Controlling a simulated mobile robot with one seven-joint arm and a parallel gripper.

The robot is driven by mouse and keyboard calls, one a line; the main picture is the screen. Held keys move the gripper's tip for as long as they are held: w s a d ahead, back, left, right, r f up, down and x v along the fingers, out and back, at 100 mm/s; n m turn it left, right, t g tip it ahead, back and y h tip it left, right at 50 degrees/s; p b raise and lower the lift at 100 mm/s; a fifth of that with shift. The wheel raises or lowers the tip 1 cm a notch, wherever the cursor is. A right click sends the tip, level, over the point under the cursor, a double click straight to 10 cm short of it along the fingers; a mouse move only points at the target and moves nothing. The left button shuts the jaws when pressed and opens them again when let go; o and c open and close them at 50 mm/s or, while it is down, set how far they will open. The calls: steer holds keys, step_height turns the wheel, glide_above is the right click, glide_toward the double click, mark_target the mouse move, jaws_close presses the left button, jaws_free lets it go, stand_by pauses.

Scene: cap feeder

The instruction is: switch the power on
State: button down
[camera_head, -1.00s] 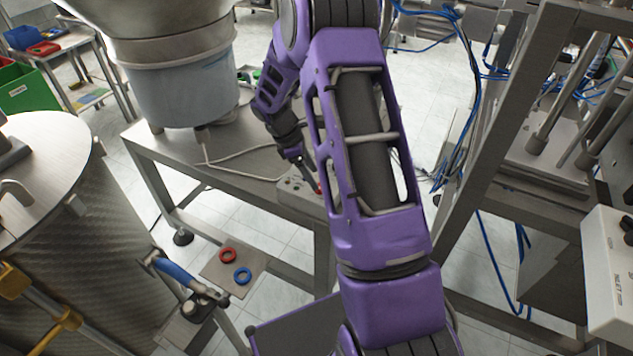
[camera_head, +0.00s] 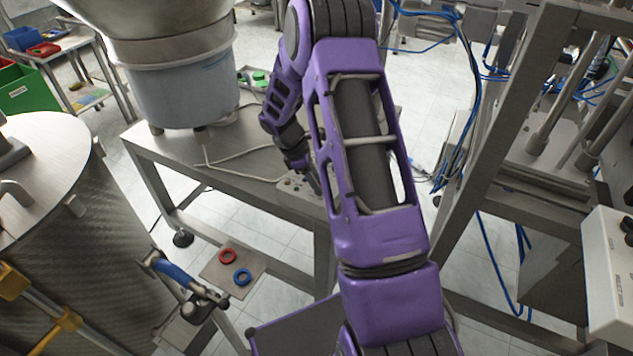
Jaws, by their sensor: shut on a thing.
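A small grey control box (camera_head: 288,186) with dark spots on its top sits at the right front of the metal table, where a pale cable reaches it. My gripper (camera_head: 314,187) points down at the right part of this box. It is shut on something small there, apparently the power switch. The fingertips and the switch are mostly hidden behind my purple forearm, so the switch's position cannot be seen.
A bowl feeder on a grey drum (camera_head: 185,90) stands on the metal table (camera_head: 228,160). A plate with a red ring (camera_head: 227,256) and a blue ring (camera_head: 242,277) lies lower left. A metal frame (camera_head: 490,130) with blue hoses and a white panel (camera_head: 608,275) stand right.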

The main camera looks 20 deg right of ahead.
steer(key=shift+m, duration=0.3)
steer(key=m, duration=0.1)
steer(key=m+g, duration=0.1)
steer(key=m, duration=0.1)
steer(key=m+g+y, duration=0.1)
steer(key=m, duration=0.1)
steer(key=shift+w+d, duration=0.15)
steer(key=shift+w, duration=0.1)
steer(key=m+y, duration=0.1)
steer(key=m, duration=0.2)
steer(key=m+y+b, duration=0.1)
steer(key=m, duration=0.2)
steer(key=shift+d+g, duration=0.15)
steer(key=shift+g, duration=0.25)
steer(key=shift+m, duration=0.3)
steer(key=c, duration=0.5)
jaws_free()
steer(key=v, duration=1.1)
steer(key=p+v, duration=0.1)
steer(key=v, duration=0.5)
steer(key=shift+w+d+r, duration=0.15)
steer(key=shift+d+r, duration=0.05)
steer(key=shift+d, duration=0.1)
